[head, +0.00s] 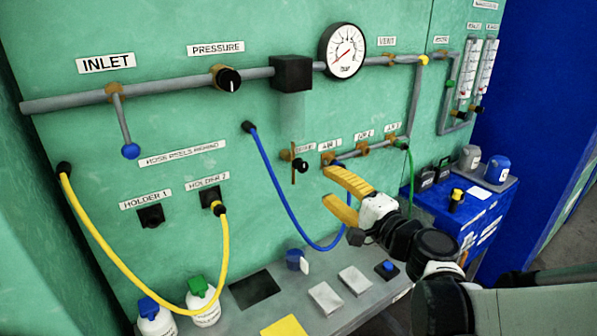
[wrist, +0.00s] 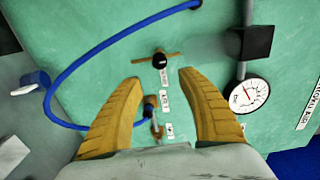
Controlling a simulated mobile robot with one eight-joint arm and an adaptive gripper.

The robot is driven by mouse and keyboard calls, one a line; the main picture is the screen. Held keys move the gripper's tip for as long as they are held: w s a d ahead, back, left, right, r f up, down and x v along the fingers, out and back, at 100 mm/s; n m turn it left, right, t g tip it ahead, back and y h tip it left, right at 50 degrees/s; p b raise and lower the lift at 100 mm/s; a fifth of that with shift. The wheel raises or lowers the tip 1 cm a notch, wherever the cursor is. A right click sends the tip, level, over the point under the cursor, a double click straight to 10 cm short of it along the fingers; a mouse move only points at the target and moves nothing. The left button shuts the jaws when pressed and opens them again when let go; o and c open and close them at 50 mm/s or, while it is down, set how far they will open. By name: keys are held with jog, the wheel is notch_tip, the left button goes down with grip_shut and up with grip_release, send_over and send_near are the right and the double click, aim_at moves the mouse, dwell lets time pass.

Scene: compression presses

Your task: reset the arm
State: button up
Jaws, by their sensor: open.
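My gripper (head: 326,185) is at the right of centre in the head view, in front of the green panel, with its two yellow fingers spread. In the wrist view the open gripper (wrist: 161,78) has nothing held between its fingers. A black valve knob (wrist: 160,60) with a brown bar shows just past the fingertips. A blue hose (wrist: 62,70) curves round to a port (wrist: 149,104) seen between the fingers, beside small labels. In the head view the blue hose (head: 283,190) hangs in a loop left of my gripper, and the knob (head: 300,165) is left of the fingertips.
A yellow hose (head: 110,268) runs to holder 2 (head: 211,197); holder 1 (head: 151,215) holds no hose. A pressure gauge (head: 342,50) and grey pipe are above. A blue cabinet (head: 435,205) stands right.

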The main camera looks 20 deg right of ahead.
dwell(0.3)
jog(key=s+a+f+n+g, duration=0.6)
jog(key=a+n, duration=0.1)
jog(key=a, duration=0.2)
jog(key=s+d+f+n+g+h, duration=0.2)
jog(key=s+n, duration=0.1)
jog(key=s, duration=0.3)
jog(key=s+d+f+n+g+h, duration=0.2)
jog(key=s+d+f+n+h, duration=0.1)
jog(key=s, duration=0.3)
jog(key=shift+s+f+n, duration=0.15)
jog(key=shift+s+n, duration=0.1)
jog(key=shift+n, duration=0.35)
